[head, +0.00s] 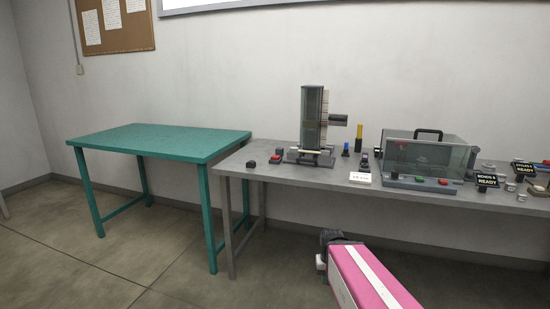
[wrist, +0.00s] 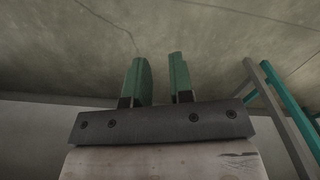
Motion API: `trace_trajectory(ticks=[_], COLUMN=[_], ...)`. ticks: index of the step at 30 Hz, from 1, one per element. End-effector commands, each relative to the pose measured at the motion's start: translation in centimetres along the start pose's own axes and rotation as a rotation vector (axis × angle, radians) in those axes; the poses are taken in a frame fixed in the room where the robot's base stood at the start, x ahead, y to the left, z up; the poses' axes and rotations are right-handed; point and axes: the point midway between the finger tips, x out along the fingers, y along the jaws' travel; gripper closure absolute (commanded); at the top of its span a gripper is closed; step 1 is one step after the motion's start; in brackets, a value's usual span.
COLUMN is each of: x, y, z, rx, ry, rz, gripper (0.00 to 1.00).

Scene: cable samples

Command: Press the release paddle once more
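A tall tester with a dark vertical tower (head: 314,118) stands on the grey bench (head: 284,172), with a short arm (head: 337,120) sticking out to its right. In front of its left side is a small box with a red top (head: 275,158), and a small dark block (head: 251,164) sits left of that. I cannot tell for sure which part is the release paddle. My gripper (wrist: 160,70) shows in the wrist view with two green fingers apart and nothing between them. It is away from the bench top, facing floor and wall.
A clear-walled box (head: 428,154) with a black handle and red and green buttons stands right of the tester. Small posts, a white card (head: 360,178) and black signs (head: 487,180) stand nearby. A bare teal table (head: 160,139) adjoins the bench at left. Floor in front is clear.

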Motion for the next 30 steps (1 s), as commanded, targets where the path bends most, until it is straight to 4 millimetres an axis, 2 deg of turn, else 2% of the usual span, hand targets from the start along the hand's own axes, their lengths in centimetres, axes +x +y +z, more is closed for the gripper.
trace_trajectory(ticks=[1, 2, 30], x=[0.00, 0.00, 0.00], y=[0.00, 0.00, 0.00], z=[0.00, 0.00, 0.00], rx=[0.000, 0.000, 0.000], ry=[0.000, 0.000, 0.000], rz=[0.000, 0.000, 0.000], gripper=[0.95, 1.00, 1.00])
